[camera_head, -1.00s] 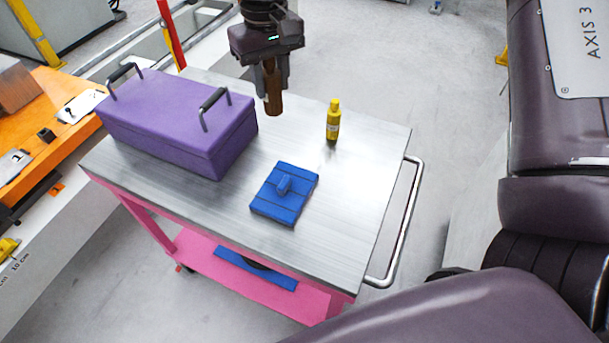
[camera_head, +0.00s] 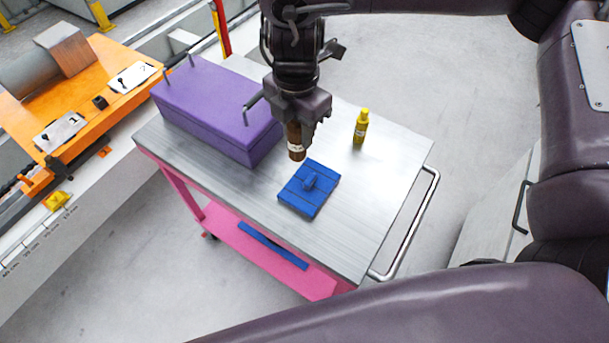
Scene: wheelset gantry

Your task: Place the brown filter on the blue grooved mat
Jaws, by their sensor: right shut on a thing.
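The brown filter (camera_head: 296,146) is a small brown cylinder with a pale label. My right gripper (camera_head: 295,126) is shut on it and holds it upright, pointing down, just beyond the far edge of the mat in the picture. Its height above the cart top is hard to tell. My left gripper is not in view.
A yellow bottle (camera_head: 361,127) stands right of the gripper. The cart top's front and right are clear. An orange bench (camera_head: 120,90) is at the left.

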